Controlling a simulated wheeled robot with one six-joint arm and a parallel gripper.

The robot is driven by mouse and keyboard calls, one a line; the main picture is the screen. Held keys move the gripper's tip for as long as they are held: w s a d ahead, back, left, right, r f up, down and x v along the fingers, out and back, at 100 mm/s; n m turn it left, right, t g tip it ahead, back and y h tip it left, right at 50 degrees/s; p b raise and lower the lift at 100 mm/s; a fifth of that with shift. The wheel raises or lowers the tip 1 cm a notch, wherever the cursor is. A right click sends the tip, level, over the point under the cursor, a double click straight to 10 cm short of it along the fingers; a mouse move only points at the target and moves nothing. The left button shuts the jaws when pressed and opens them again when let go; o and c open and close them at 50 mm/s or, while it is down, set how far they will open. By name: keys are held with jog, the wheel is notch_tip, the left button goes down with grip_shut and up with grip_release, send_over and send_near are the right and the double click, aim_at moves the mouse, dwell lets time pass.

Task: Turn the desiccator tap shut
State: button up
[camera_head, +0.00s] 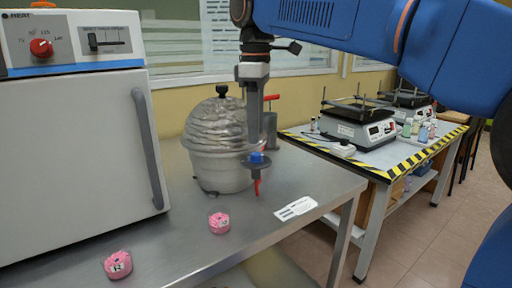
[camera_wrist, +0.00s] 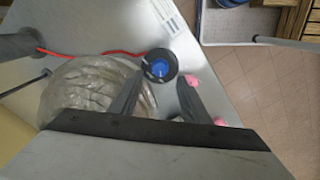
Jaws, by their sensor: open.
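The desiccator (camera_head: 218,140), a clear domed vessel with a black knob on its lid, stands on the steel bench. In the wrist view the tap (camera_wrist: 159,66) is a round black knob with a blue middle and pale marks. My gripper (camera_head: 255,143) points down just above the tap. In the wrist view my gripper (camera_wrist: 160,82) is open, with one finger on each side of the tap's line. I cannot tell whether either finger touches it.
A white oven (camera_head: 80,150) stands at left. A grey cylinder with a red handle (camera_head: 271,98) is behind the tap. Another table (camera_head: 375,160) holds instruments at right.

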aim_at(256, 153)
jog(key=shift+f, duration=2.8)
jog(key=c, duration=1.1)
